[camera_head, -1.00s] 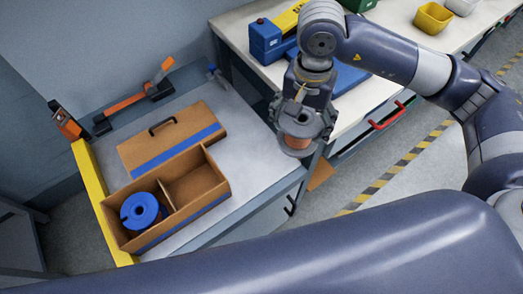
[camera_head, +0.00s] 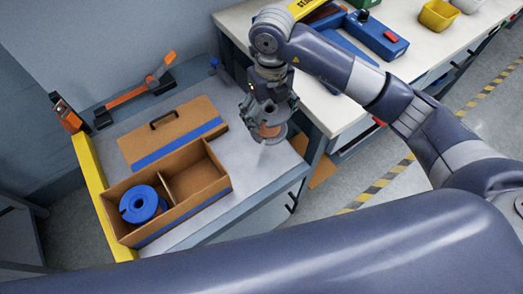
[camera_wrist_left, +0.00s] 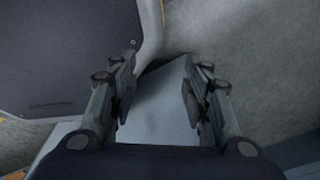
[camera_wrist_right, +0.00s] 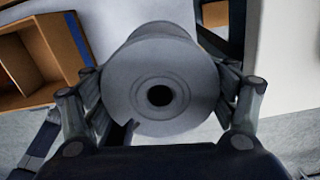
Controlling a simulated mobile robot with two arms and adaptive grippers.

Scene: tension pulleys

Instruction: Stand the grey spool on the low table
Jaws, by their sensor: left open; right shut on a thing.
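The grey spool (camera_head: 274,139), with a copper-coloured winding, is held in my right gripper (camera_head: 267,122). In the head view it appears over the right part of the low table (camera_head: 248,168), with its axis roughly upright; its height above the top is hard to tell. In the right wrist view the spool's round grey end (camera_wrist_right: 158,92) with a dark centre hole sits between the fingers. My left gripper (camera_wrist_left: 160,95) is open and empty in the left wrist view, with the floor and grey surfaces beyond it.
An open cardboard box (camera_head: 196,178) on the low table holds a blue spool (camera_head: 139,204) in its left compartment. Its lid (camera_head: 172,134) lies behind it. An orange-and-black tool (camera_head: 135,97) lies at the back. Bare tabletop lies right of the box. A white workbench (camera_head: 330,108) adjoins on the right.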

